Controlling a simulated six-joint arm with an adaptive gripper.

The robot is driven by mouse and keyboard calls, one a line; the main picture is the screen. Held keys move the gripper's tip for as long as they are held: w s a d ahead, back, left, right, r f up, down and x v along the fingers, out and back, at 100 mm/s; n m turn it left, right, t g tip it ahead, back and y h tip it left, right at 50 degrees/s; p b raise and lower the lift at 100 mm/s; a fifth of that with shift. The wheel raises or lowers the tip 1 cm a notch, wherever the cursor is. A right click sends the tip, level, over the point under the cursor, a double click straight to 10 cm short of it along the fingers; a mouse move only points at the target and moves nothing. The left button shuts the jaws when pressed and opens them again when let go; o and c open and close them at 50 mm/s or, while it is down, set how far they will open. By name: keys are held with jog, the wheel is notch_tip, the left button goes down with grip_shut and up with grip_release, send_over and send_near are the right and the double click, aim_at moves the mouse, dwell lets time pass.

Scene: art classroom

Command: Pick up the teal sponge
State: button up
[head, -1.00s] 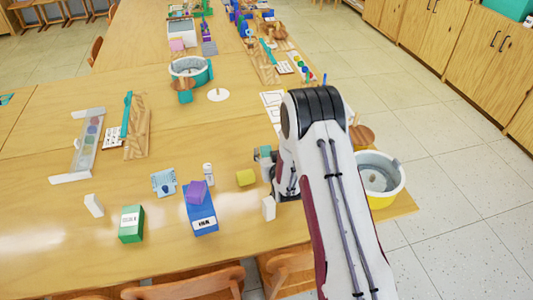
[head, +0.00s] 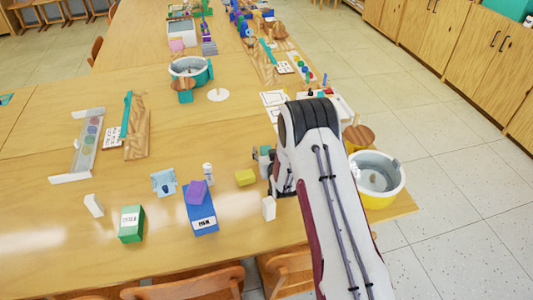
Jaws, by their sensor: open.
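A small teal block (head: 264,149), which looks like the teal sponge, sits right of the yellow block, just left of my arm. It is partly hidden, and a grey piece shows just below it. My gripper (head: 276,180) is low over the table beside these pieces, on their near right side. It is mostly covered by my own arm. It is open, but the fingertips are hard to make out, and I cannot tell whether they touch the teal block.
A yellow block (head: 245,177), a white block (head: 268,208) and a white bottle (head: 208,172) stand close by. A purple block (head: 196,192) rests on a blue carton (head: 202,217). A yellow pot (head: 378,176) stands right of my arm.

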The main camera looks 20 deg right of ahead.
jog(key=shift+w+f, duration=0.25)
jog(key=shift+w, duration=0.35)
jog(key=c, duration=0.9)
